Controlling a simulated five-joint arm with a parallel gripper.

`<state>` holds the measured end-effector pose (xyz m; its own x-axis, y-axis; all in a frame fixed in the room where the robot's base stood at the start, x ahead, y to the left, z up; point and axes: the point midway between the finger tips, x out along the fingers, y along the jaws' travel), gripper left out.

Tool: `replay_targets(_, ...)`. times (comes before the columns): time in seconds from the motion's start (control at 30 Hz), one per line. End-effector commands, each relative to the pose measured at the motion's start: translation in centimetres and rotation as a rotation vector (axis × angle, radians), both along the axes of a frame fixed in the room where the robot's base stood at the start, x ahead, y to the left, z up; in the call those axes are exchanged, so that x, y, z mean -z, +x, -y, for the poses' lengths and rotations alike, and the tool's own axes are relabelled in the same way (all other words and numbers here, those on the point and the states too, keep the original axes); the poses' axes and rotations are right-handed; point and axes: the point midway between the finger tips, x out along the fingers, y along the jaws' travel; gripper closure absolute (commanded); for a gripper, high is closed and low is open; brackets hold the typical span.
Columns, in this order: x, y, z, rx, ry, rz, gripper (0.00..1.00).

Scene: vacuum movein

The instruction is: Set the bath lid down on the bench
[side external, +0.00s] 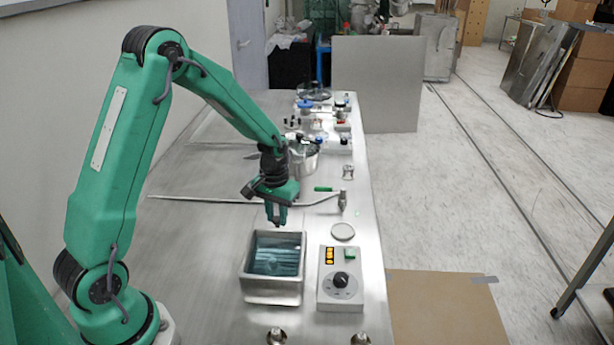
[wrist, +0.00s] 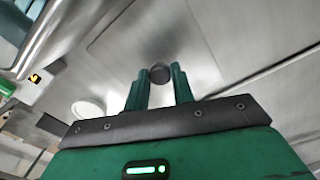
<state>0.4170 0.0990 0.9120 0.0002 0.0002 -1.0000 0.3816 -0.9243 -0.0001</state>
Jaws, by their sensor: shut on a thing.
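My gripper (side external: 277,222) points down just behind the open bath (side external: 273,297), a steel box with bluish water in it. In the wrist view my gripper (wrist: 158,80) is shut on a dark round knob. The knob belongs to the bath lid (wrist: 115,42), a flat steel plate that spreads out beyond the fingers. The bath rim (wrist: 48,35) shows at the upper left there. In the side view the lid blends with the steel bench (side external: 200,270). I cannot tell whether the lid touches the bench.
A control box (side external: 341,290) with a black dial stands right of the bath. A pale round disc (side external: 343,231) lies behind it. A thin grey rod or hose (side external: 230,201) crosses the bench behind my gripper. Vessels and small bottles crowd the far end. The bench left of the bath is clear.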

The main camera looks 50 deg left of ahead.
Motion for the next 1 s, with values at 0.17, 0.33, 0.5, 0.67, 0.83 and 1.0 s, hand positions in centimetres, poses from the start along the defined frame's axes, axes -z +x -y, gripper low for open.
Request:
replay_targets(0.17, 0.3, 0.0, 0.0, 0.0, 0.0, -0.001, 0.74)
replay_targets(0.33, 0.3, 0.0, 0.0, 0.0, 0.0, 0.0, 0.54)
replay_targets(0.5, 0.3, 0.0, 0.0, 0.0, 0.0, 0.0, 0.54)
replay_targets(0.67, 0.1, 0.0, 0.0, 0.0, 0.0, 0.001, 0.54)
replay_targets(0.83, -0.9, 0.1, 0.0, 0.0, 0.001, 0.002, 0.54)
replay_targets(1.0, -2.9, 0.0, 0.0, 0.0, 0.0, 0.003, 0.54)
